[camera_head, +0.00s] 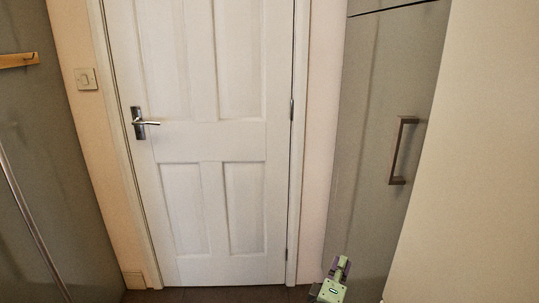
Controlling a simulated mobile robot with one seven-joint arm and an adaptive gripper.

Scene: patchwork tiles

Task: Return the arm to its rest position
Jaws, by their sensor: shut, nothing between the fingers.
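My gripper (340,265) shows at the bottom edge of the head view, right of centre. It is a small light-green and purple shape, low in front of the base of the grey cabinet on the right. Its fingers look closed, with nothing seen between them. The rest of my arm is cut off by the bottom of the picture.
A white panelled door (213,142) with a lever handle (143,122) stands shut ahead. A grey cabinet (365,130) with a bar handle (402,150) is at right, beside a beige wall. Another grey cabinet (40,150) is at left. A strip of dark floor (215,295) shows below.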

